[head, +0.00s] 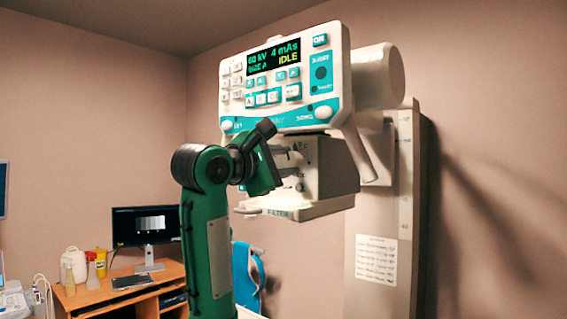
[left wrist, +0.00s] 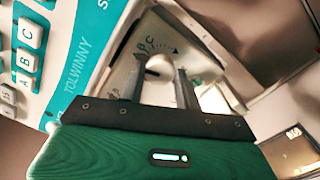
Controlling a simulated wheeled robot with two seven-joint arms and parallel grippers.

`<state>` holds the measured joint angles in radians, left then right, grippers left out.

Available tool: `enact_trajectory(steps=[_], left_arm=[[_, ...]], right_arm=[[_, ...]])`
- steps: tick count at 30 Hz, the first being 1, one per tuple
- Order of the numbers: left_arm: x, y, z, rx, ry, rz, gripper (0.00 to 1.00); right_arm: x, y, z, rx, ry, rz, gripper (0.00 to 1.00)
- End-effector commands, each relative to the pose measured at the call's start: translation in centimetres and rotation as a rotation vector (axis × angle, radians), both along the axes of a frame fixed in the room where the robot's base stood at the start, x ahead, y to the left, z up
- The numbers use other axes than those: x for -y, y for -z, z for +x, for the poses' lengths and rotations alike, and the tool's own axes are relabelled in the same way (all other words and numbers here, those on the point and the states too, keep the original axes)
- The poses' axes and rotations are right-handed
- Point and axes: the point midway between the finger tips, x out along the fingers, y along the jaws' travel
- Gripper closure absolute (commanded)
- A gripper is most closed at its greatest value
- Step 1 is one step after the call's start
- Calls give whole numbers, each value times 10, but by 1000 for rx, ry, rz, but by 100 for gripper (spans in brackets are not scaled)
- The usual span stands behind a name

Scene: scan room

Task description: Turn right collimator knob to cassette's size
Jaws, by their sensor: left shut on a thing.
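The collimator box (head: 335,165) hangs under the control panel, with lettered dial markings on its face. My left gripper (head: 291,160) reaches its front from the left. In the left wrist view my left gripper (left wrist: 163,62) has its two fingers on either side of a pale round collimator knob (left wrist: 157,68) and is shut on it. The letters B and C and a curved arrow stand around this knob. I cannot tell for certain whether it is the right knob. The panel display (head: 273,57) reads 60 kV, 4 mAs, SIZE A and IDLE. No cassette is clearly recognisable. My right gripper is out of view.
The control panel (head: 325,112) sits just above my gripper, with a handle (head: 360,155) at its right. A filter ledge (head: 310,209) lies below. A wall stand (head: 405,230) is at right. A desk (head: 115,289) with a monitor (head: 146,224) and bottles is at lower left.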

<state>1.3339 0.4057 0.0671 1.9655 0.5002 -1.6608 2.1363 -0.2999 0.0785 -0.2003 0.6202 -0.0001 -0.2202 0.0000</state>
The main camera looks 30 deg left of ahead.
Motion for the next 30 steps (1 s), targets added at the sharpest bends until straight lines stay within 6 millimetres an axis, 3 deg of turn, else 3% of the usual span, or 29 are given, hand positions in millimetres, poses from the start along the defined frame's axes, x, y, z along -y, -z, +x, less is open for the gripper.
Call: enact_trajectory(steps=[14, 15, 18, 30], left_arm=[[0, 0, 0, -3, 0, -16, 90], [0, 0, 0, -3, 0, -16, 65], [0, 0, 0, -3, 0, -16, 46], [0, 1, -7, 2, 0, -15, 45]], right_arm=[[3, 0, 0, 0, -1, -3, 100], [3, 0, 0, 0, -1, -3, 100], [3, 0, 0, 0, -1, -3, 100], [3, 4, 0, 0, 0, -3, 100]])
